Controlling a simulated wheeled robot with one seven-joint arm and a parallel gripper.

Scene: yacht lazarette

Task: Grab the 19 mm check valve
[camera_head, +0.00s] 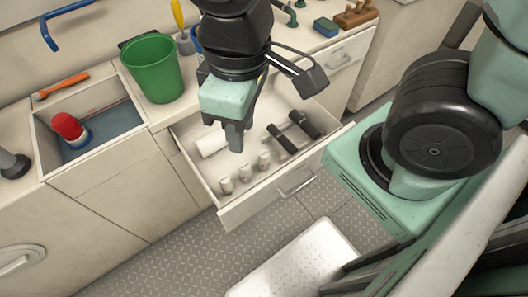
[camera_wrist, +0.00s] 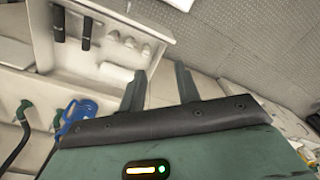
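My gripper (camera_head: 236,138) hangs over the open drawer (camera_head: 242,212), pointing down. In the wrist view my gripper (camera_wrist: 160,75) has its two fingers apart with nothing between them. In the drawer, several small pale fittings (camera_head: 245,173) stand in a row near the front; they also show in the wrist view (camera_wrist: 129,42). Two dark cylinders (camera_head: 282,139) lie behind them, and a white roll (camera_head: 212,143) lies at the left. No size marking is readable, so I cannot tell which thing is the 19 mm check valve.
A green bucket (camera_head: 152,70) stands on the counter left of the drawer. Further left is a recessed bin (camera_head: 100,144) with a red-topped item (camera_head: 68,126). Green fittings (camera_head: 291,16) and a wooden block (camera_head: 356,14) lie on the counter behind. A pale step (camera_head: 295,266) is on the floor.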

